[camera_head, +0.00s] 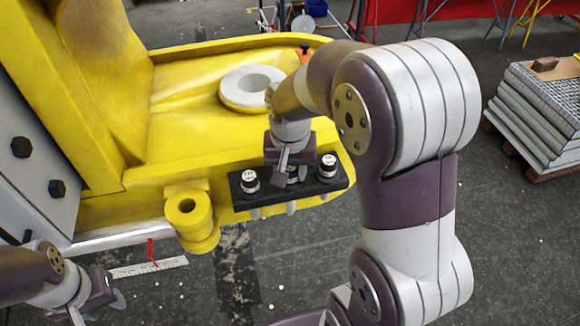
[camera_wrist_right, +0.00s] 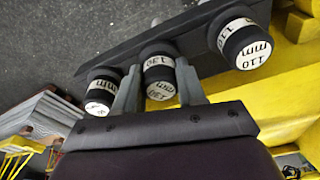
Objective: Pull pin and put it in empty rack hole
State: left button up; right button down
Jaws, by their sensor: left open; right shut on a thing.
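A black rack (camera_head: 270,192) on the yellow boom's edge holds three black pins with white labels. Their tips show below the rack. The right pin (camera_head: 328,168) and left pin (camera_head: 250,181) stand free. My right gripper (camera_head: 290,163) is over the middle pin (camera_head: 293,174) and partly hides it. In the right wrist view, its fingers (camera_wrist_right: 158,75) are shut around the middle pin (camera_wrist_right: 158,69), one on each side. The pin labelled 110 mm (camera_wrist_right: 244,42) is to the right there. My left gripper (camera_head: 97,308) is open and empty at lower left. I see no empty rack hole.
A yellow lug (camera_head: 190,208) with a round hole sticks out left of the rack. A grey ring (camera_head: 250,86) lies on the yellow boom (camera_head: 190,120) behind it. A stack of grey slabs (camera_head: 540,110) stands at right. Dark floor is open in front.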

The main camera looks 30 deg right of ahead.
jog(key=c, duration=0.6)
grip_release()
notch_tip(320, 180, up, 4)
jog(key=shift+s+a+r+b, duration=0.15)
jog(key=shift+b, duration=0.45)
jog(key=r+p, duration=0.2)
jog(key=s+r+p, duration=0.1)
jog(key=r+p, duration=0.1)
jog(key=r, duration=0.1)
jog(key=r+p, duration=0.2)
jog(key=r, duration=0.1)
jog(key=shift+s+a+r, duration=0.2)
jog(key=shift+s+a, duration=0.05)
jog(key=shift+a, duration=0.05)
jog(key=shift+f, duration=0.15)
